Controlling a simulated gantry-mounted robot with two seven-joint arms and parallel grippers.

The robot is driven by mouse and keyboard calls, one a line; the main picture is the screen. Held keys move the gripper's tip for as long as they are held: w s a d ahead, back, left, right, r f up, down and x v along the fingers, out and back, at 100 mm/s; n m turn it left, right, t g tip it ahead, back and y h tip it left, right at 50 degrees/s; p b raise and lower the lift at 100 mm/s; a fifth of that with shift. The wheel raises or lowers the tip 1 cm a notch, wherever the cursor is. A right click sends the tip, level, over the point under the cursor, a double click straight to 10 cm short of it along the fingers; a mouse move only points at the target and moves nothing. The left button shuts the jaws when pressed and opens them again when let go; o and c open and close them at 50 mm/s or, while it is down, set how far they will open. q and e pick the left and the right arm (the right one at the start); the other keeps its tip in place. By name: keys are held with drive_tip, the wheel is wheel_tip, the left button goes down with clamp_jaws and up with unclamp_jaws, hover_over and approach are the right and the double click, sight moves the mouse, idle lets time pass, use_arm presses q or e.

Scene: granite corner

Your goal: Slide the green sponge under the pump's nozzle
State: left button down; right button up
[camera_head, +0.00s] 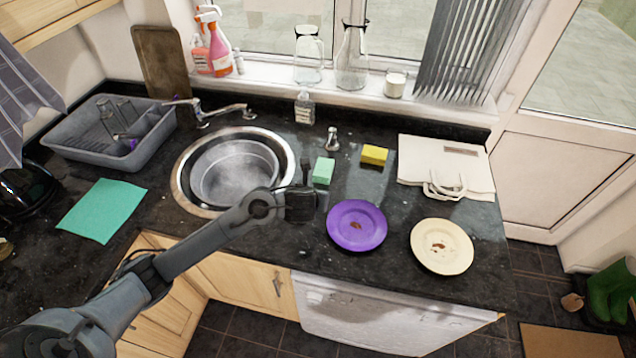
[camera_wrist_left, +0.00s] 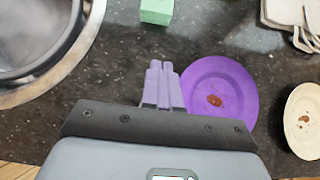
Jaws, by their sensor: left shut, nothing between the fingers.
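The green sponge (camera_head: 323,171) lies on the dark counter right of the sink. It also shows at the top of the left wrist view (camera_wrist_left: 156,11). A small metal pump (camera_head: 332,140) stands behind the sponge, apart from it; its nozzle is too small to make out clearly. A clear labelled bottle (camera_head: 304,108) stands further back. My left gripper (camera_head: 306,166) is shut and empty, just left of the sponge in the head view. In the left wrist view its fingertips (camera_wrist_left: 160,64) are together, with bare counter between them and the sponge. My right gripper is not in view.
A yellow sponge (camera_head: 374,155) lies right of the pump. A purple plate (camera_head: 357,225) with a brown smear lies close to my left gripper, and a cream plate (camera_head: 441,246) further right. The sink (camera_head: 182,188) is at left. A folded bag (camera_head: 420,160) lies at back right.

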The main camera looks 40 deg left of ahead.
use_arm(q)
approach(325, 180)
drive_tip(key=f, duration=0.2)
drive_tip(key=f+b, duration=0.1)
drive_tip(key=shift+s+f, duration=0.3)
drive_tip(key=shift+f, duration=0.05)
drive_tip(key=w, duration=0.1)
drive_tip(key=w+a, duration=0.1)
drive_tip(key=shift+w+f+p, duration=0.2)
drive_tip(key=shift+w+p, duration=0.2)
drive_tip(key=shift+w+a+f, duration=0.1)
drive_tip(key=shift+w+a, duration=0.35)
drive_tip(key=shift+w, duration=0.25)
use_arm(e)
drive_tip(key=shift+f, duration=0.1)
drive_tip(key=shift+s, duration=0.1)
